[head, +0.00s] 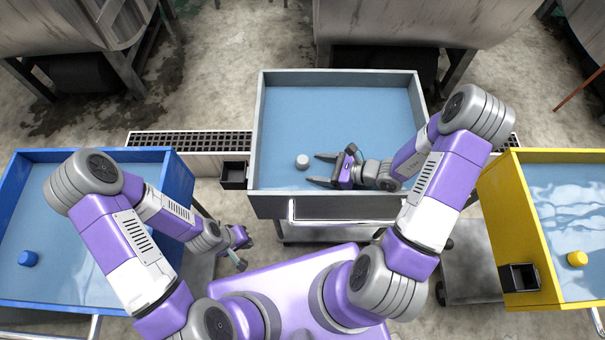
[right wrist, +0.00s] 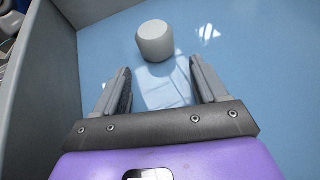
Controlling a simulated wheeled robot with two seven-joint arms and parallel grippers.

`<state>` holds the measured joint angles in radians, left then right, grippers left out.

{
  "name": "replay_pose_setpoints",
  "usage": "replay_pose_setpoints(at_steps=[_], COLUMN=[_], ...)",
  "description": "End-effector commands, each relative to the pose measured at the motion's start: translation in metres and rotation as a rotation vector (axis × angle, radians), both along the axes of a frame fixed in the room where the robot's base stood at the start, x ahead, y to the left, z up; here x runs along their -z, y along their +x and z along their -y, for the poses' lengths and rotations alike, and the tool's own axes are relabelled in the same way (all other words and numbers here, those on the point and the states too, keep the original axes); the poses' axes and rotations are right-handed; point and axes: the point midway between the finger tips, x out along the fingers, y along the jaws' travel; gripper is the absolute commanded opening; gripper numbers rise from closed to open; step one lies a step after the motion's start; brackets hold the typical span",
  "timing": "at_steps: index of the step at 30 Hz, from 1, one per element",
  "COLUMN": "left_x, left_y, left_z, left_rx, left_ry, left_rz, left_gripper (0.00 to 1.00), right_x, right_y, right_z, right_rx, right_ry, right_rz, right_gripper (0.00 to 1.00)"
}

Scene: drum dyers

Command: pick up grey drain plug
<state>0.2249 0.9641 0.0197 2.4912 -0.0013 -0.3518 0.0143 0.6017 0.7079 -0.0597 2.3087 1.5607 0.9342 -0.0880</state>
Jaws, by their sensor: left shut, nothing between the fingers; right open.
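The grey drain plug (head: 302,161) is a small pale cylinder standing on the blue floor of the grey-walled tub (head: 340,105), left of the tub's middle. In the right wrist view the plug (right wrist: 156,41) is ahead of the fingers, in line with the gap between them and apart from both. My right gripper (head: 326,169) is open and empty inside the tub, just right of the plug; its fingers also show in the right wrist view (right wrist: 162,84). My left gripper (head: 243,252) is shut and empty, outside the tub at the lower left.
A blue tub (head: 180,178) with a blue plug (head: 28,258) is at the left. A yellow tub (head: 535,225) with a yellow plug (head: 577,258) is at the right. A small black box (head: 234,175) hangs beside the grey tub. The tub's left wall (right wrist: 40,80) is close to my right gripper.

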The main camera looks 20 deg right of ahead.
Motion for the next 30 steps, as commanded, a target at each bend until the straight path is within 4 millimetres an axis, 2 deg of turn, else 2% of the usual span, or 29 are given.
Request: replay_pose_setpoints(at_steps=[1, 8, 18, 26, 30], left_x=[0.004, 0.007, 0.02, 0.019, 0.019], left_y=[0.0, 0.0, 0.0, 0.0, 0.0], left_z=[0.0, 0.0, 0.0, 0.0, 0.0], left_rx=[0.0, 0.0, 0.0, 0.0, 0.0], left_ry=[0.0, 0.0, 0.0, 0.0, 0.0], left_rz=[0.0, 0.0, 0.001, 0.0, 0.0], left_gripper=[0.0, 0.0, 0.0, 0.0, 0.0], right_x=[0.003, 0.007, 0.025, 0.025, 0.025], right_y=[0.005, 0.014, 0.037, 0.039, 0.039], right_z=[-0.008, -0.021, -0.055, -0.057, -0.057], right_rx=[-0.006, -0.005, -0.005, -0.002, -0.003], right_ry=[0.002, 0.0, 0.001, 0.0, 0.001], right_rz=[0.004, 0.004, 0.003, 0.003, 0.003], right_gripper=[0.72, 0.72, 0.72, 0.72, 0.54])
